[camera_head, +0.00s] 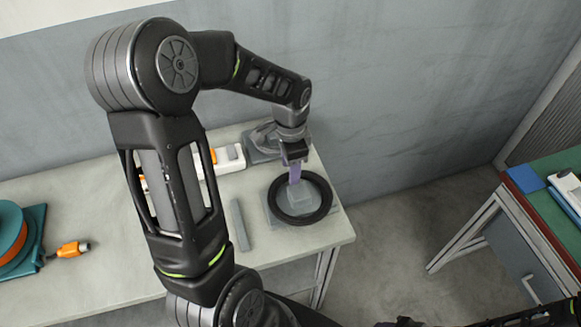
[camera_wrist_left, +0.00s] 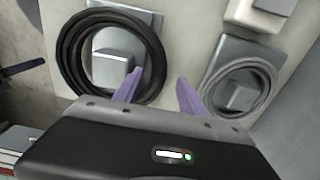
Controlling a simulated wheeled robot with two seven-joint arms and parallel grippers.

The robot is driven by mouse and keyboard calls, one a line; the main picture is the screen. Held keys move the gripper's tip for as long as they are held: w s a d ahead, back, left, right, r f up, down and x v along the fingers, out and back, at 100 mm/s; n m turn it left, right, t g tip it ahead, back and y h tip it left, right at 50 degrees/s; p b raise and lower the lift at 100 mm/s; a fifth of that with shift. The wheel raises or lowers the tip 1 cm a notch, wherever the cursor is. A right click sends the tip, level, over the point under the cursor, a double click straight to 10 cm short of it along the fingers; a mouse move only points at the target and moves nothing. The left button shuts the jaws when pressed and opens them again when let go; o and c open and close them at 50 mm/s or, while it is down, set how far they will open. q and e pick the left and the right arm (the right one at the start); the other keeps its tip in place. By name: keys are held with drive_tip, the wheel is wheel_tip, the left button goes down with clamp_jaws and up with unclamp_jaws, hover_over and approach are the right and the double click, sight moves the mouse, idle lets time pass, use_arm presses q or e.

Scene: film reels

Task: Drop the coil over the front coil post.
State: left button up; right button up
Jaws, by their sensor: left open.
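A black coil (camera_head: 274,200) lies flat around a grey block-shaped post (camera_head: 301,194) on a square plate near the table's right end. In the left wrist view the black coil (camera_wrist_left: 66,52) encircles the post (camera_wrist_left: 112,67), with a gap between them. My left gripper (camera_head: 294,174) points down over that post, its purple fingers apart. A grey coil (camera_wrist_left: 265,87) lies around a second post (camera_wrist_left: 238,97). My right gripper (camera_head: 408,322) is barely in view at the bottom edge.
The grey second plate (camera_head: 262,152) stands behind, close to the wall. A grey bar (camera_head: 241,225) lies left of the black coil. An orange-tipped plug (camera_head: 70,249) and a teal reel stand (camera_head: 35,222) are at far left. A green-topped table (camera_head: 555,165) stands apart at right.

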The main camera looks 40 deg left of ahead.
use_arm(q)
wheel_tip(320, 180, up, 12)
drive_tip(key=shift+f, duration=0.15)
idle(0.7)
